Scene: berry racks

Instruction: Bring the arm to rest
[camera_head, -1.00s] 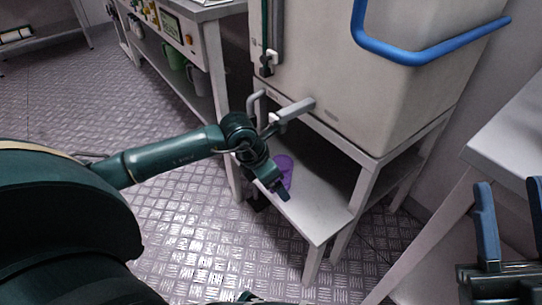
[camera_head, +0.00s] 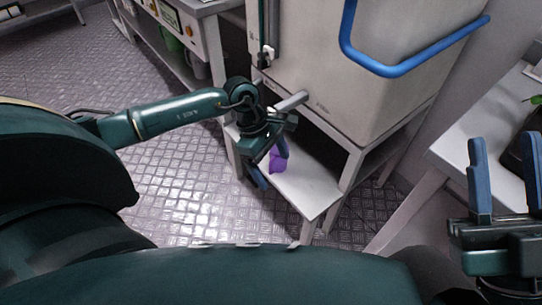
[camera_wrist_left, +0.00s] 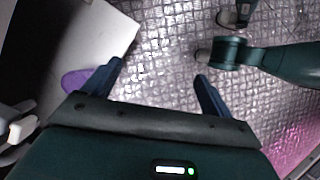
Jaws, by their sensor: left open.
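My left arm reaches in from the left in the head view. Its gripper (camera_head: 269,166) hangs beside the low front ledge of the white stand, fingers apart. In the left wrist view the gripper (camera_wrist_left: 158,82) has only metal floor between its fingers. A purple object (camera_head: 278,161) sits on the ledge, partly hidden behind the left gripper. In the wrist view the purple object (camera_wrist_left: 78,79) lies outside the fingers, by the left one. My right gripper (camera_head: 506,172) is at the right edge, its two blue fingers upright, wide apart and empty.
A large beige tank (camera_head: 330,60) with a blue handle (camera_head: 385,70) and a grey spout (camera_head: 291,102) stands above the ledge (camera_head: 310,195). A white table (camera_head: 455,150) is at the right. Patterned floor (camera_head: 190,180) is open.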

